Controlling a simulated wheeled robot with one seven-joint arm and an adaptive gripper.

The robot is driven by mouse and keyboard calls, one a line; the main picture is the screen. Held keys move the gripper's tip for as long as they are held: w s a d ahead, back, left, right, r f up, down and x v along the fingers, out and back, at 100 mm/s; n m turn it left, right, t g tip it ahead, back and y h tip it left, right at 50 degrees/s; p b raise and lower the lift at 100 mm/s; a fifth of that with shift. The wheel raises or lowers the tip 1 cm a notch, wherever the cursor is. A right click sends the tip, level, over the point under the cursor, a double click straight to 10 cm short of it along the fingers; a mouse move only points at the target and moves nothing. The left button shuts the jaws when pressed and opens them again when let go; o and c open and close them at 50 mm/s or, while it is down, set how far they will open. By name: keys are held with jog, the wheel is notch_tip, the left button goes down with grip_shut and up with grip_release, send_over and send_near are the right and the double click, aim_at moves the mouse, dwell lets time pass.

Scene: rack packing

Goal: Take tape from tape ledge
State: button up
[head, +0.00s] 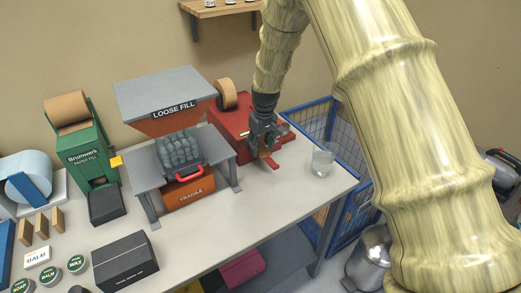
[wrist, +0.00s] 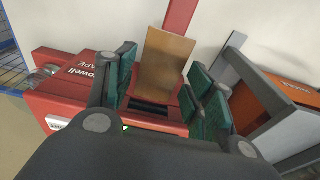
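The red tape dispenser (head: 229,122) stands at the back of the bench, and it also shows in the wrist view (wrist: 70,88). A brown strip of tape (wrist: 166,62) sticks out over its ledge (wrist: 155,105). My gripper (wrist: 163,78) is open, with green-padded fingers on both sides of the strip and narrow gaps beside them. In the head view, my gripper (head: 265,148) points down at the dispenser's front. The fingers largely hide the strip there.
The grey loose fill stand (head: 165,95) with an orange fragile box (head: 188,190) is left of the dispenser. A clear glass jar (head: 322,160) stands close on the right. A blue wire cage (head: 345,150) is beyond the bench edge.

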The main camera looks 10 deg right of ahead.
jog(key=shift+c, duration=1.3)
jog(key=shift+r, duration=0.15)
